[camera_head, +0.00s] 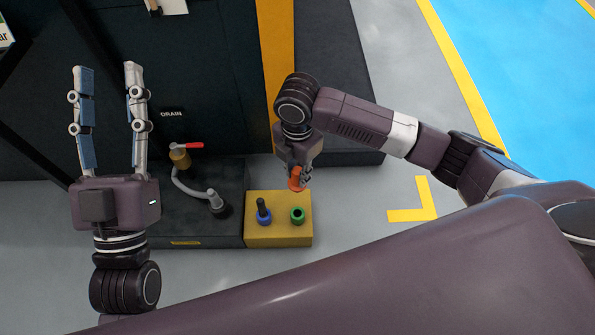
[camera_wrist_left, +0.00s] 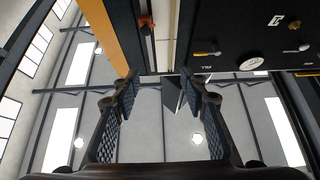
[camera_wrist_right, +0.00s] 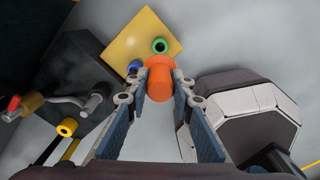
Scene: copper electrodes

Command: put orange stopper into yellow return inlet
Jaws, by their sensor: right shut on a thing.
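The orange stopper (camera_head: 296,180) is a short cylinder with a wider end. My right gripper (camera_head: 297,172) is shut on it and holds it over the back part of the yellow block, by its right side. In the right wrist view the stopper (camera_wrist_right: 172,82) sits between the fingertips. A yellow ring with a dark hole (camera_wrist_right: 67,128), which looks like the yellow return inlet, shows at the left of that view, apart from the stopper. I cannot make it out in the head view. My left gripper (camera_head: 106,72) is open and empty at the left, in front of the dark cabinet.
The yellow block (camera_head: 279,233) holds a blue socket (camera_head: 263,217) with a dark plug in it and an open green socket (camera_head: 298,216). Left of it is a dark base (camera_head: 185,228) with a hose and red-handled valve (camera_head: 187,146). Floor is clear at right.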

